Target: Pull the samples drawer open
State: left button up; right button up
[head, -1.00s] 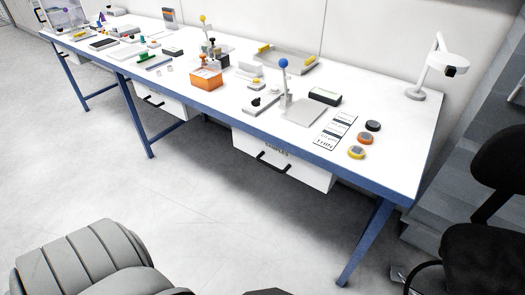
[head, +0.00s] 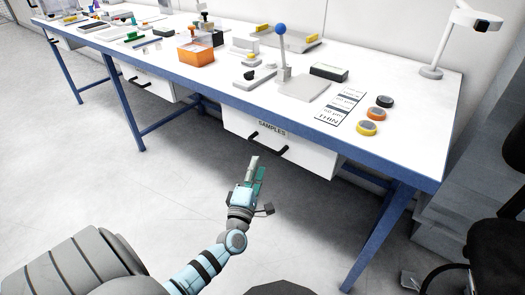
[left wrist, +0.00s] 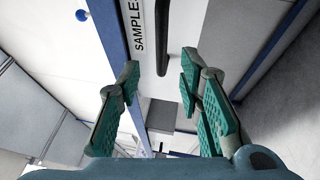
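The samples drawer (head: 300,152) is a white box under the bench, labelled SAMPLES, with a black bar handle (head: 267,145) on its front. It looks shut. My left gripper (head: 257,167) is in front of and below the handle in the head view, apart from it. In the left wrist view, the left gripper's two teal-padded fingers (left wrist: 157,95) are spread wide with nothing between them. The black handle (left wrist: 162,40) shows ahead, beyond the fingertips, beside the SAMPLES label (left wrist: 137,28). My right gripper is not in view.
The white bench (head: 405,125) has a blue frame, and its blue leg (head: 380,235) stands right of the drawer. A black chair (head: 505,205) is at far right. Another drawer (head: 150,83) is further left. The floor (head: 130,190) before the drawer is clear.

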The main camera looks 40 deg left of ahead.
aim_at(263, 145)
pick_arm(q)
jog(key=b+x, duration=0.2)
jog(key=x, duration=0.7)
jog(key=shift+f, duration=0.1)
grip_shut()
